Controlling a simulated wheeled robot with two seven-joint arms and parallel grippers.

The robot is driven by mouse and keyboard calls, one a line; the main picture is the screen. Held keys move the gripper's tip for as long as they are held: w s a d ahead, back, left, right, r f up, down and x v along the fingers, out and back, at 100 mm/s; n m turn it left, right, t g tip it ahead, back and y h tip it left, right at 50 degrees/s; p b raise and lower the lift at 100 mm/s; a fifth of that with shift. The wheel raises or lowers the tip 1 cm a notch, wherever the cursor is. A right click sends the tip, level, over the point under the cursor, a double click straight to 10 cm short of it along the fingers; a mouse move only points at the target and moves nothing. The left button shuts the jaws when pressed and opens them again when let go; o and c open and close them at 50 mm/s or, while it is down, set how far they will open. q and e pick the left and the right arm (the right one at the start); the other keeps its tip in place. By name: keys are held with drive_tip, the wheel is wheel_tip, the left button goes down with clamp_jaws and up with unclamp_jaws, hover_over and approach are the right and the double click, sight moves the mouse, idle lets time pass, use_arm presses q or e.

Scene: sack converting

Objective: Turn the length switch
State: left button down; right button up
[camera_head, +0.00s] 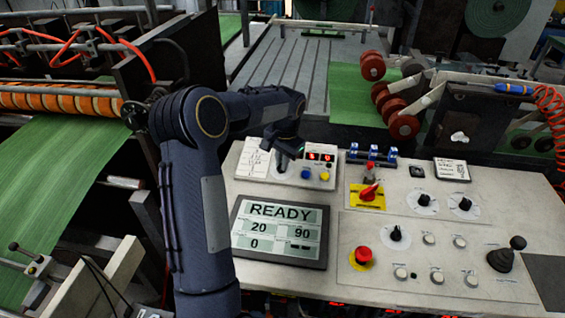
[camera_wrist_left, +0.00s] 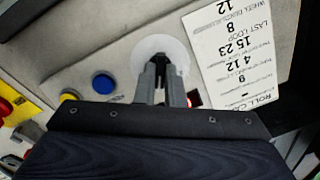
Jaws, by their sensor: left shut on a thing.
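My left gripper (camera_head: 284,158) reaches down onto the small control box (camera_head: 318,181) at the back left of the panel. In the left wrist view its two fingers (camera_wrist_left: 164,75) are shut on the dark knob of a switch in the middle of a round white dial (camera_wrist_left: 148,50). I take this knob for the length switch, but its label cannot be read. The fingers hide most of the knob, so its setting cannot be told. My right gripper is not in view.
A blue button (camera_head: 305,174), a yellow button (camera_head: 325,177) and a lit red display (camera_head: 321,156) sit beside the switch. A printed card (camera_wrist_left: 240,60) lies close to the fingers. The READY screen (camera_head: 280,232), a red emergency button (camera_head: 362,255) and several other knobs are nearby.

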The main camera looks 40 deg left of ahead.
use_arm(q)
drive_tip(key=n, duration=0.4)
drive_tip(key=shift+a+h+b, duration=0.15)
drive_tip(key=shift+h+b, duration=0.2)
drive_tip(key=shift+h, duration=0.05)
drive_tip(key=shift+s+n+h, duration=0.1)
drive_tip(key=shift+n+h, duration=0.2)
drive_tip(key=shift+n, duration=1.9)
drive_tip(key=shift+t, duration=0.3)
drive_tip(key=c, duration=1.5)
unclamp_jaws()
drive_tip(key=shift+a, duration=0.1)
drive_tip(key=shift+r, duration=0.1)
drive_tip(key=r, duration=0.5)
drive_tip(key=r+b, duration=0.1)
drive_tip(key=r, duration=0.1)
drive_tip(key=shift+s+r, duration=0.25)
drive_tip(key=shift+s, duration=0.05)
